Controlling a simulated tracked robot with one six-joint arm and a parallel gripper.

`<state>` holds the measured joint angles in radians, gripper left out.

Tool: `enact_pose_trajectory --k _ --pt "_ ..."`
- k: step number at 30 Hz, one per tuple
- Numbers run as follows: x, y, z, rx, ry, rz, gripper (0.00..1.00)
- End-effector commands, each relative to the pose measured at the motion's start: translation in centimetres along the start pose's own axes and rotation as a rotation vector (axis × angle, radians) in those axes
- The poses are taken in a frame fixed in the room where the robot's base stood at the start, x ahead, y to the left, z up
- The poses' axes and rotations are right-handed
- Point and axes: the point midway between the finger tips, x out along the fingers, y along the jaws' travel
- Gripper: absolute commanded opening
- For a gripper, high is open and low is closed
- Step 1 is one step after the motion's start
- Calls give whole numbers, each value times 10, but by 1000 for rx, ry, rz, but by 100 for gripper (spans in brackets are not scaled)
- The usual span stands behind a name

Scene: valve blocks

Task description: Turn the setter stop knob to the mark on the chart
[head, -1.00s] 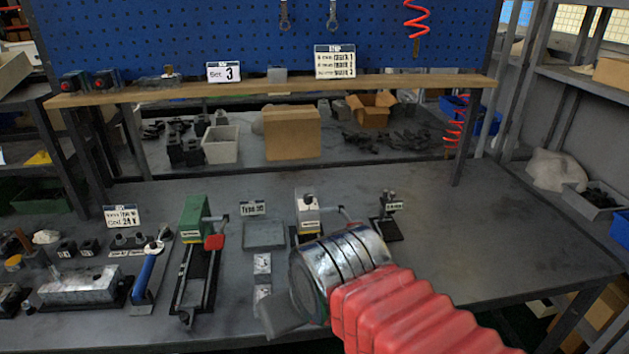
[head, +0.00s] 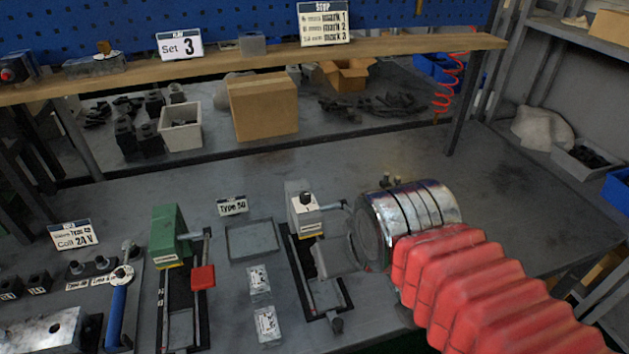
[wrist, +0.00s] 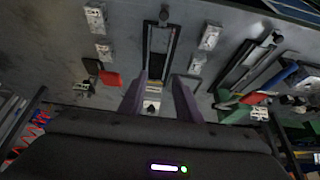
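The stop chart (head: 323,22) stands on the shelf, with lines ending in mark 1, mark 2 and mark 3; its small print is hard to read. A grey-white block (head: 303,222) with a black knob (head: 306,197) on top stands at the far end of a dark rail fixture. The wrist view also shows the block's black knob (wrist: 152,105). My gripper (wrist: 158,85) is open there, one purple finger on each side of the block. I cannot tell contact or the knob's setting.
A green fixture (head: 168,235) with a red handle (head: 203,277) stands to the left. A shallow tray (head: 252,240) and small labelled blocks (head: 260,282) lie between the fixtures. A Set 3 card (head: 180,44) stands on the shelf.

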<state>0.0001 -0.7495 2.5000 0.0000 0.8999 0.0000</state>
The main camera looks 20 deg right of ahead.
Motion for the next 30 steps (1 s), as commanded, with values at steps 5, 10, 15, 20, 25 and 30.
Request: enact_pose_trajectory --k 5,10,15,20,25,30 --pt "0 0 0 0 0 0 31" --pt "0 0 0 0 0 0 32" --pt "-2 0 -5 14 -5 0 42" --pt "-6 5 -22 76 -34 -1 42" --pt "-12 6 -56 199 -86 6 42" --pt "-14 6 -93 337 -144 21 42"
